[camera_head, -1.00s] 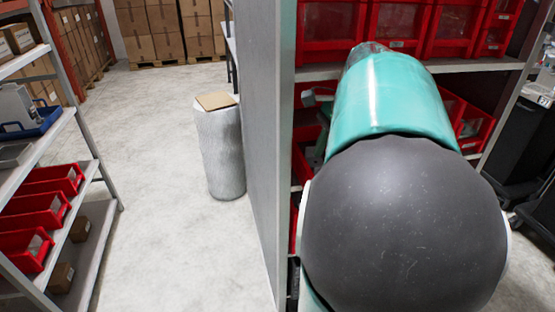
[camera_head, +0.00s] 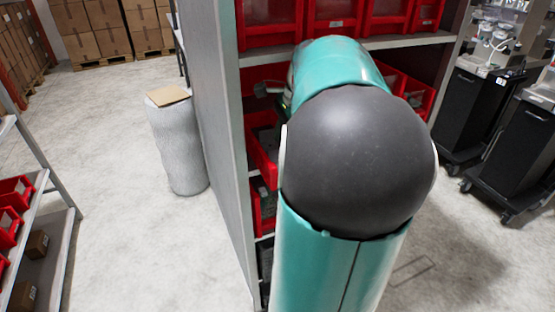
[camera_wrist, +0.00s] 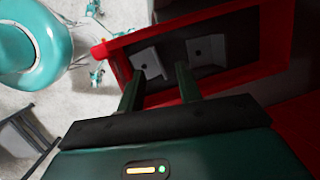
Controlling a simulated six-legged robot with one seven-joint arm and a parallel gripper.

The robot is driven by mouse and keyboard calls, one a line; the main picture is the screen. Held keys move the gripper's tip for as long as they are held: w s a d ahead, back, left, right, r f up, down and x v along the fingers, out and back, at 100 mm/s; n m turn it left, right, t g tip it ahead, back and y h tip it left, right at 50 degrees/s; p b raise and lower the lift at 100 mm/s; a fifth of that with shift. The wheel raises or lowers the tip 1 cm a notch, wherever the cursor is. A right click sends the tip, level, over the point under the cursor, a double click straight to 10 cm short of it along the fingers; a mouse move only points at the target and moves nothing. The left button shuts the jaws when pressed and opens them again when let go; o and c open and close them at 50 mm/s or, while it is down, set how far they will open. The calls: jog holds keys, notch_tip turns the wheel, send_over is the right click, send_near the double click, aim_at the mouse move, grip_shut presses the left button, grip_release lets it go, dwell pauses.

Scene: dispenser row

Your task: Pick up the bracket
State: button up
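In the wrist view two pale grey plates, each with a dark hole, lie in an open red bin; they look like brackets. One bracket (camera_wrist: 147,62) is just beyond the left finger, and the other bracket (camera_wrist: 204,51) is to its right. In the head view my arm hides most of the gripper.
A shelf unit with a grey side panel (camera_head: 205,120) and several red bins (camera_head: 262,158) stands around my arm. A wrapped roll (camera_head: 178,150) stands left of it. Black wheeled carts (camera_head: 515,155) are at right. Open floor (camera_head: 120,220) lies between the shelves.

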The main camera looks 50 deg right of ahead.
jog(key=shift+x, duration=1.1)
jog(key=shift+c, duration=0.2)
grip_shut()
jog(key=shift+w+r, duration=0.1)
